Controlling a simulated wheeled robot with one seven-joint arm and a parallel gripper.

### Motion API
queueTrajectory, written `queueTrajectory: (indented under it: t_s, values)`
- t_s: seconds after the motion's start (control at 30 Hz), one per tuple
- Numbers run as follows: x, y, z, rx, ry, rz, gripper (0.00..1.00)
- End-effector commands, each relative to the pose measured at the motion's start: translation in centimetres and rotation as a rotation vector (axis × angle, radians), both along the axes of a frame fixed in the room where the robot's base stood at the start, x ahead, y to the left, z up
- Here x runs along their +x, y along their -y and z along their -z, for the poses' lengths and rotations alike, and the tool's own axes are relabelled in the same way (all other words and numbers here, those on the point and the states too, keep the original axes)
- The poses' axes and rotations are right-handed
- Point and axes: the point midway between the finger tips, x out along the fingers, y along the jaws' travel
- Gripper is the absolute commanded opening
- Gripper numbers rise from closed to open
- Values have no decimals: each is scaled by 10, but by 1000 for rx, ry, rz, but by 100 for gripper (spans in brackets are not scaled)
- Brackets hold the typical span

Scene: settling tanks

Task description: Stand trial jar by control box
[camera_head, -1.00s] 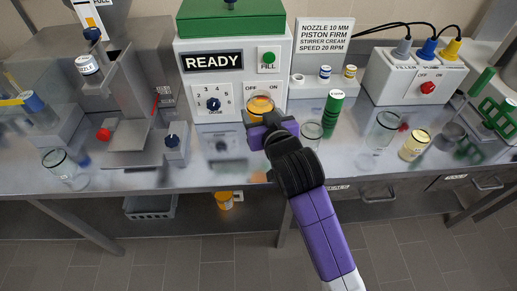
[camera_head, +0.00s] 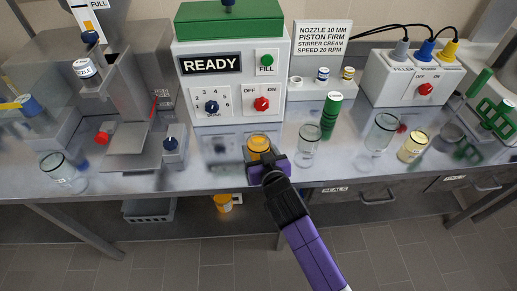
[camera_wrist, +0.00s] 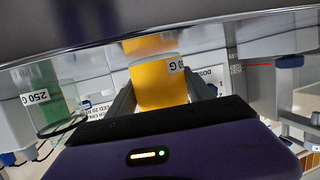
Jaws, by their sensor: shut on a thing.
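A glass jar with orange filling (camera_head: 257,145) is held between the fingers of my gripper (camera_head: 266,160), over the front part of the steel bench. I cannot tell whether its base touches the bench. In the wrist view the orange jar (camera_wrist: 158,80) sits between the two fingers, with a white label at its side. A white control box (camera_head: 412,80) with a red knob and grey, blue and yellow cable plugs stands at the back right, well apart from my gripper. A larger white machine (camera_head: 232,85) reading READY stands behind the held jar.
Empty glass jars stand right of my gripper (camera_head: 308,142) and before the control box (camera_head: 382,132). A cream-filled jar (camera_head: 413,146) and a green cylinder (camera_head: 331,112) stand nearby. A green rack (camera_head: 495,117) is far right. Bare bench shows between the jars.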

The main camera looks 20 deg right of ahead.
Motion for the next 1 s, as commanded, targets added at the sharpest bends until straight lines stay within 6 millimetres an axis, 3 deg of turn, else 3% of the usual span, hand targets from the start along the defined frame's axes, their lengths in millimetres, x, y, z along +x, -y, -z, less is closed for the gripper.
queueTrajectory:
  t_s: [0.27,0.3,0.4,0.8,1.0]
  values:
    - [0,0,3,0,2,0,13]
    - [0,0,3,0,1,0,64]
    - [0,0,2,0,0,0,82]
    - [0,0,-3,0,1,0,82]
    - [-28,-3,-8,-1,-1,-1,82]
